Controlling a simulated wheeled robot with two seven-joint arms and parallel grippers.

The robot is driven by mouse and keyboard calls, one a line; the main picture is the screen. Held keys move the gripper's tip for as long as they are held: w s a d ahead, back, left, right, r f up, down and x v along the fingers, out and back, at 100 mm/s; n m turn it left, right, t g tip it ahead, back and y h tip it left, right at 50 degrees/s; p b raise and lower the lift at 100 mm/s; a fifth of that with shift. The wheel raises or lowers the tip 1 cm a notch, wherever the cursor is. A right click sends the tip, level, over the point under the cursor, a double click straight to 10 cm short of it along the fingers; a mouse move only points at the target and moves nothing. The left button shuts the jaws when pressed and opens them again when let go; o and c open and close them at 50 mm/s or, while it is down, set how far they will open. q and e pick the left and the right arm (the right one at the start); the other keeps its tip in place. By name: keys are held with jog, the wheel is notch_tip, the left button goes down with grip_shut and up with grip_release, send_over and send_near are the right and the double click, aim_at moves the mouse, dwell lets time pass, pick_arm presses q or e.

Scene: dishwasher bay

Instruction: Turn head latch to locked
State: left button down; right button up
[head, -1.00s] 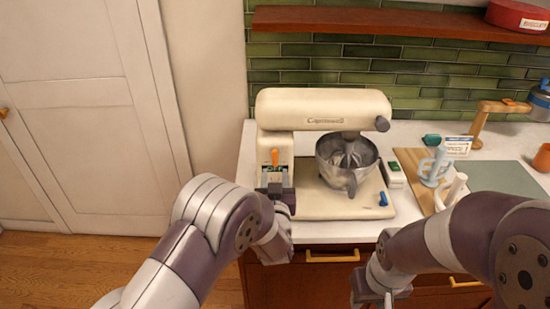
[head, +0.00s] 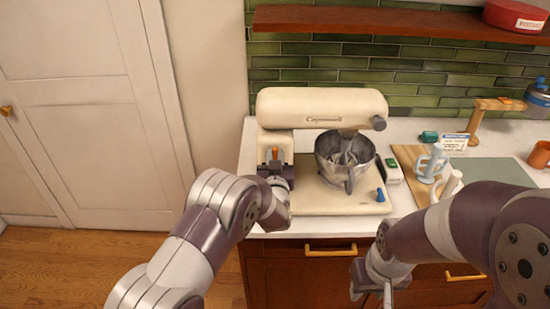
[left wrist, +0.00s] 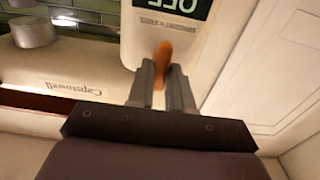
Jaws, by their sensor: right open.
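The cream stand mixer (head: 290,108) stands on the white counter, its head level over a steel bowl (head: 343,160). The head latch is a small orange lever (head: 275,153) on a pale plate on the mixer's column. In the left wrist view the lever (left wrist: 163,50) lies between the fingertips of my left gripper (left wrist: 164,76), under a plate with a green label. The fingers are close together with the lever filling the narrow gap. In the head view my left gripper (head: 275,168) is at the column and hides the lever's lower part. My right gripper (head: 371,296) is open and low before the drawers.
A blue knob (head: 381,195) is on the mixer base's front right. Right of it are a small white-green device (head: 393,168), pale blue mugs (head: 432,163), a board and an orange cup (head: 540,155). A wooden shelf (head: 400,24) runs above.

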pick_arm(q)
jog(key=shift+f+n+b, duration=0.25)
jog(key=shift+n+b, duration=0.05)
jog(key=shift+b, duration=0.35)
jog(key=n+b, duration=0.5)
jog(key=b, duration=0.3)
jog(key=n+b, duration=0.6)
jog(key=b, duration=0.3)
jog(key=n+b, duration=0.6)
jog(key=b, duration=0.2)
jog(key=shift+a, duration=0.3)
jog(key=shift+n, duration=0.3)
jog(key=c, duration=1.1)
grip_release()
jog(key=shift+w+f, duration=0.1)
jog(key=shift+w, duration=0.05)
